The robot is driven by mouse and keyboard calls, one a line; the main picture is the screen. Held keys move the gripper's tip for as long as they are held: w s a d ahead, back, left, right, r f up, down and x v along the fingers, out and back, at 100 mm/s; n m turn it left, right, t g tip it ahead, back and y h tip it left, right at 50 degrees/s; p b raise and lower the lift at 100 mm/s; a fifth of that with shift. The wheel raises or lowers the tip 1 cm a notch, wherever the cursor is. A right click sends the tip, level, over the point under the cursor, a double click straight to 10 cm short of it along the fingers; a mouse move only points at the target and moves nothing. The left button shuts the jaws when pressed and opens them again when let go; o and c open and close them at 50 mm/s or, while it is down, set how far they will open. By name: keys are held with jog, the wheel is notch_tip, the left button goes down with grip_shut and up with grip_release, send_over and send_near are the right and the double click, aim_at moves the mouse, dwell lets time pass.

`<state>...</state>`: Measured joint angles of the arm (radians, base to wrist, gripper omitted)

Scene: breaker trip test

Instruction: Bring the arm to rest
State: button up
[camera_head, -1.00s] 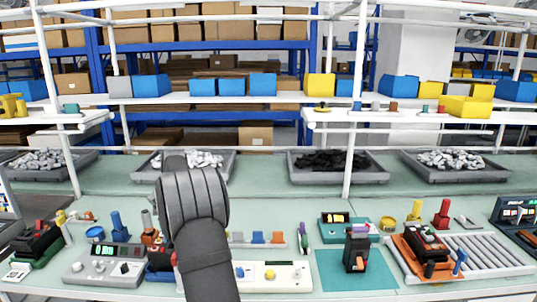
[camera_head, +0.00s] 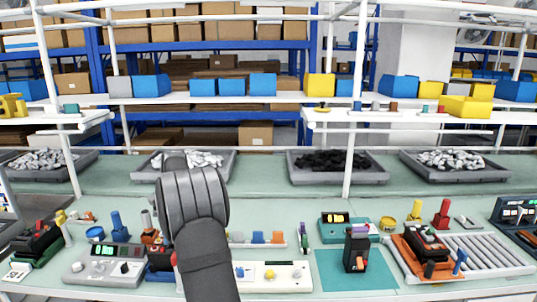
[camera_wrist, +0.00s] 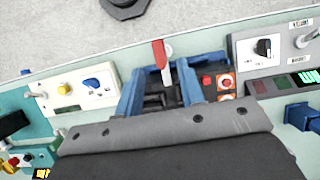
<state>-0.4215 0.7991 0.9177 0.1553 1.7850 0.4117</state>
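My arm (camera_head: 195,215) stands upright in the head view and hides my gripper there. In the wrist view the grey body of my gripper (camera_wrist: 165,145) fills the bottom; I cannot make out its fingertips or whether it holds anything. Just beyond it is a blue and black fixture (camera_wrist: 187,82) with a red-tipped lever (camera_wrist: 160,55). The blue fixture also shows in the head view (camera_head: 158,260), partly behind my arm.
A grey console (camera_head: 105,268) with a green display stands left of my arm. A white panel (camera_head: 290,283) with knobs lies to its right. A black device stands on a teal mat (camera_head: 380,280). Trays (camera_head: 340,178) of parts line the back. Green bench top beyond my arm is fairly clear.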

jog(key=x, duration=0.5)
jog(key=shift+d, duration=0.1)
jog(key=shift+r+m+y, duration=0.1)
jog(key=shift+m+y, duration=0.3)
jog(key=shift+m, duration=0.7)
jog(key=m+y, duration=0.1)
jog(key=m, duration=0.1)
jog(key=shift+d+m, duration=0.1)
jog(key=shift+m, duration=0.3)
jog(key=m, duration=0.2)
jog(key=m+t+y, duration=0.1)
jog(key=m, duration=0.2)
jog(key=shift+s+d+t+y, duration=0.1)
jog(key=shift+t+y, duration=0.2)
jog(key=shift+r+m, duration=0.15)
jog(key=shift+m, duration=0.35)
jog(key=v, duration=0.9)
jog(key=shift+d+r, duration=0.2)
jog(key=shift+r, duration=0.05)
